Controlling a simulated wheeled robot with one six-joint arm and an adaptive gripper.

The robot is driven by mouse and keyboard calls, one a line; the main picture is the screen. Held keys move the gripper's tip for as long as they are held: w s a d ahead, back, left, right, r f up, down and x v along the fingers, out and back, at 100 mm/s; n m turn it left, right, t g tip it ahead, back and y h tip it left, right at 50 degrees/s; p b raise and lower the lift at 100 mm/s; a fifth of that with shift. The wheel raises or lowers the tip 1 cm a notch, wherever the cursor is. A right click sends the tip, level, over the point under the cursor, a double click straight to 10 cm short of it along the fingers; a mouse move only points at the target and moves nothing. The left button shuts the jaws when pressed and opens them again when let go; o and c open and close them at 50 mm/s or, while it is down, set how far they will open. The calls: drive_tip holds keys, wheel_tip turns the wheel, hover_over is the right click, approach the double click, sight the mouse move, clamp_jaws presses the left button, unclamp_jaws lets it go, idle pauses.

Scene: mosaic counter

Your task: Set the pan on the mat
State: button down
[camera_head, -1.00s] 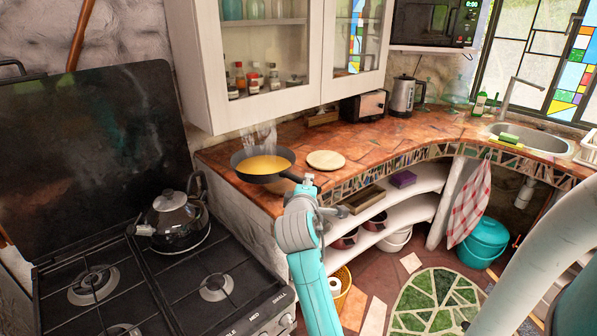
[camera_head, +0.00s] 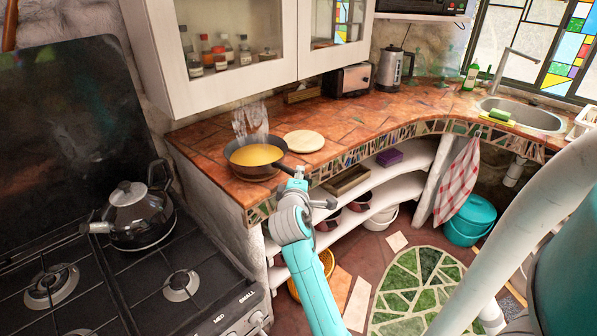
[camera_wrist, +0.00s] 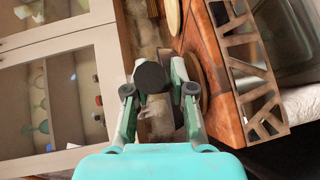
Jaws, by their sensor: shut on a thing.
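The dark pan (camera_head: 232,152) with yellow contents is level over the left end of the tiled counter, with faint steam above it. My gripper (camera_head: 298,181) is shut on its handle, which points toward me. In the wrist view the handle's round black end (camera_wrist: 151,77) shows between the fingers of my gripper (camera_wrist: 160,80). The edge of a brown round mat (camera_head: 262,179) shows just below the pan, which hides most of it. Part of a brown disc also shows beside the right finger (camera_wrist: 203,88). I cannot tell whether pan and mat touch.
A pale round board (camera_head: 304,141) lies right of the pan. A toaster (camera_head: 348,80) and a kettle (camera_head: 389,68) stand behind. The wall cabinet (camera_head: 240,85) hangs above. The stove with a black teapot (camera_head: 134,212) is at left. The counter between board and sink is mostly clear.

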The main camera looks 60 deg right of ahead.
wheel_tip(320, 180, down, 2)
drive_tip(key=shift+f, duration=0.15)
drive_tip(key=c, duration=1)
unclamp_jaws()
drive_tip(key=shift+f, duration=0.15)
